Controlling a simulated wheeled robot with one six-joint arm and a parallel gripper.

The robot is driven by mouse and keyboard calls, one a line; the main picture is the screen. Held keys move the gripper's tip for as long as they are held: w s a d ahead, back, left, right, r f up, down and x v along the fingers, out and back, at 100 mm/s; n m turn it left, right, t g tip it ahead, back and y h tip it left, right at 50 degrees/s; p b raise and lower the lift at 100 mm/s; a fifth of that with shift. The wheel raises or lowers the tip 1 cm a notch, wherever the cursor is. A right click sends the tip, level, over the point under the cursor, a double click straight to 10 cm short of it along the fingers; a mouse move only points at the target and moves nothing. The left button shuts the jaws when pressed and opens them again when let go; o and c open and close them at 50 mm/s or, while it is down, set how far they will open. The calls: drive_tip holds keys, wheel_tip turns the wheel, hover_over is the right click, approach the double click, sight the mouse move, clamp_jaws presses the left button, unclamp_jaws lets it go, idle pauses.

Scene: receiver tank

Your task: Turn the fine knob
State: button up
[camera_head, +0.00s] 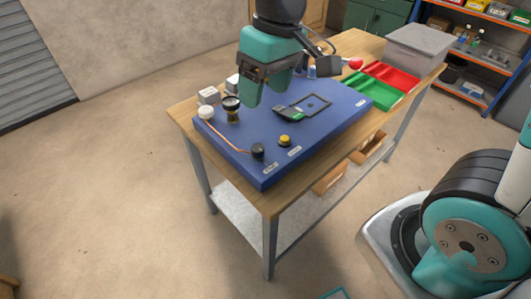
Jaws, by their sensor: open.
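A blue panel (240,136) lies on the wooden workbench. Near its front edge are a black knob (258,151) and a yellow-topped knob (284,140), each near a small white label too small to read. I cannot tell which of them is the fine knob. A taller black-and-brass knob-like part (232,109) stands at the panel's left. My gripper (266,96) is teal, points down and is open with nothing visible between its fingers. It hangs above the panel, behind the two front knobs and apart from them.
A copper-coloured strip (226,138) runs from a white disc (206,112) toward the black knob. Green (375,93) and red (396,76) trays and a grey bin (418,48) stand at right.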

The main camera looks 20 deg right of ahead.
drive_tip(key=m+h+b, duration=0.2)
drive_tip(key=b, duration=0.1)
hover_over(258, 147)
wheel_tip(258, 147, down, 10)
drive_tip(key=r, duration=0.1)
drive_tip(key=f, duration=0.1)
wheel_tip(258, 147, down, 17)
drive_tip(key=shift+r+p, duration=0.1)
drive_tip(key=shift+p, duration=0.75)
drive_tip(key=c, duration=0.9)
